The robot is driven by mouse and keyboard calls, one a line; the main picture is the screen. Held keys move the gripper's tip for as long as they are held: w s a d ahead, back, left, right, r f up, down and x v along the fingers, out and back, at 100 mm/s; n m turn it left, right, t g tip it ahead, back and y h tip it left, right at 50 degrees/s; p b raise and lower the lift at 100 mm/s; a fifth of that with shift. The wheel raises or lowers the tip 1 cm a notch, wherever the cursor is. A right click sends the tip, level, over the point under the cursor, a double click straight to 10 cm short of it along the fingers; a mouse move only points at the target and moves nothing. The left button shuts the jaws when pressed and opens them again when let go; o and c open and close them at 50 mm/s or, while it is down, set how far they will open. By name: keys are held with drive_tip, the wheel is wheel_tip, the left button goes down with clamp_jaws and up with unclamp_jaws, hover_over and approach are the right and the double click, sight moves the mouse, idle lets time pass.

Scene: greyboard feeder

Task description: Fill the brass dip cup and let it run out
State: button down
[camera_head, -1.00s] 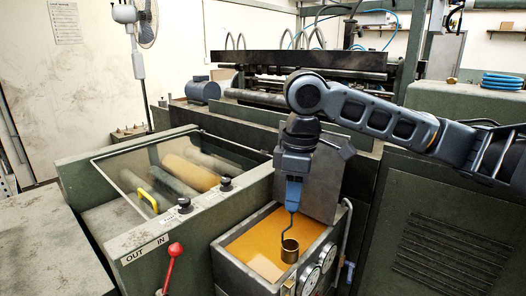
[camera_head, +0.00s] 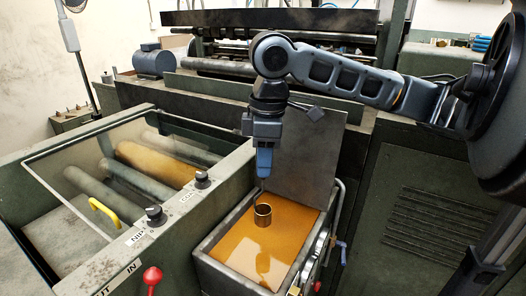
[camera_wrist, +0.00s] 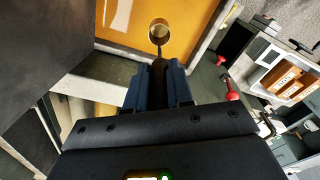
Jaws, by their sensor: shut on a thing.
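The brass dip cup (camera_head: 263,215) is a small open cylinder on a thin hooked handle (camera_wrist: 159,50). My gripper (camera_head: 264,165) is shut on the handle, and the cup hangs upright below it. In the wrist view the cup (camera_wrist: 160,33) shows just beyond the blue fingers (camera_wrist: 158,78). The cup is over the amber liquid (camera_head: 285,228) in the open tank (camera_head: 233,277). A reflection lies below the cup, so it appears to be above the surface. Whether it holds liquid cannot be told.
The tank's grey lid (camera_head: 310,150) stands raised behind the cup. Gauges and a valve sit along the tank's right side. To the left are a clear guard over rollers (camera_head: 120,170), a yellow handle (camera_head: 104,212) and a red-knobbed lever (camera_head: 152,276).

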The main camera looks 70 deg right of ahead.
sight(264, 206)
drive_tip(key=shift+f, duration=6.3)
drive_tip(key=shift+r, duration=0.1)
drive_tip(key=shift+r, duration=4.3)
